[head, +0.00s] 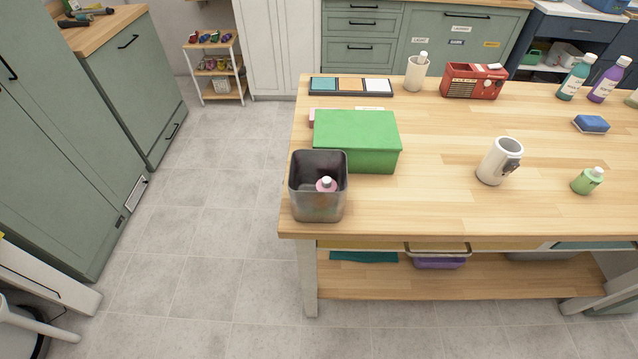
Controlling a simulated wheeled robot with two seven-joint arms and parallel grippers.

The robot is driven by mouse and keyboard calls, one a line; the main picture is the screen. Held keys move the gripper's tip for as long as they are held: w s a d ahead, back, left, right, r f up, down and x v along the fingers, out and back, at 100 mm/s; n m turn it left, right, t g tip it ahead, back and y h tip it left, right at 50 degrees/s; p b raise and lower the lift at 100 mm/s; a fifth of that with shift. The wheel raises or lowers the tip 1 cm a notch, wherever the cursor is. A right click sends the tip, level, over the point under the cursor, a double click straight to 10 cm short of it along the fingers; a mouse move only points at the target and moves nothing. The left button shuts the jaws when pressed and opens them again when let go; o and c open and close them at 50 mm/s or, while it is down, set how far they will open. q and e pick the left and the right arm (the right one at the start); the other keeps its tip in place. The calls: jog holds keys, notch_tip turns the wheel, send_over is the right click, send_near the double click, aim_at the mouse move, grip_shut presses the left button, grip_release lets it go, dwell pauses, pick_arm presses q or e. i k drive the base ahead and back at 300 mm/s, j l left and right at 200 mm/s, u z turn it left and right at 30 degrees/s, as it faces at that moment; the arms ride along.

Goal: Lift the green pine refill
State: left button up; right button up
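A small light-green bottle with a pale cap (587,181), which looks like the green pine refill, stands upright near the right end of the wooden worktop (440,205). Its label is too small to read. Nothing touches it, and clear wood surrounds it. Neither of my grippers shows in the head view.
A metal bin (319,202) holding a pink bottle (326,184) stands at the worktop's front left corner beside a green box (357,135). A white canister (499,161) stands left of the refill. A blue sponge (591,124), teal bottle (575,78) and purple bottle (607,80) are behind it.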

aim_at(587, 181)
jog(key=z, duration=1.7)
jog(key=i+l+u, duration=0.5)
jog(key=l, duration=0.3)
jog(key=i+l+u, duration=0.25)
jog(key=l, duration=0.2)
jog(key=i+l+u, duration=0.25)
jog(key=l, duration=0.25)
jog(key=i+l+u, duration=0.1)
jog(key=l+u, duration=0.15)
jog(key=l, duration=0.3)
jog(key=l+u, duration=0.25)
jog(key=l, duration=0.3)
jog(key=i+l+u, duration=0.1)
jog(key=l+u, duration=0.15)
jog(key=l, duration=0.35)
